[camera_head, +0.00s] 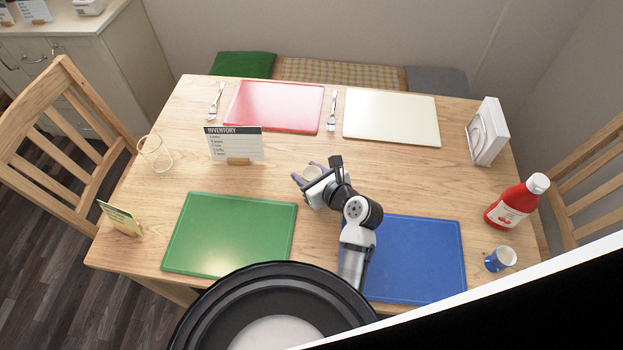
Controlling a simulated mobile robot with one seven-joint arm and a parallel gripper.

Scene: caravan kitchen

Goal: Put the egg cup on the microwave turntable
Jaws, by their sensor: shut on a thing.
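My gripper (307,176) is over the middle of the table, its fingers on either side of a small pale round cup (312,172). The gripper is shut on this cup, which looks like the egg cup. I see it mostly from above, and the gripper hides part of its side. I cannot tell whether its base touches the table. No microwave or turntable is in view.
Around the gripper lie red (275,105), cream (391,117), green (230,234) and blue (420,260) boards. An inventory sign (235,143), a clear glass (155,152), a napkin holder (488,132), a ketchup bottle (514,204) and a blue cup (498,260) stand on the table (185,165).

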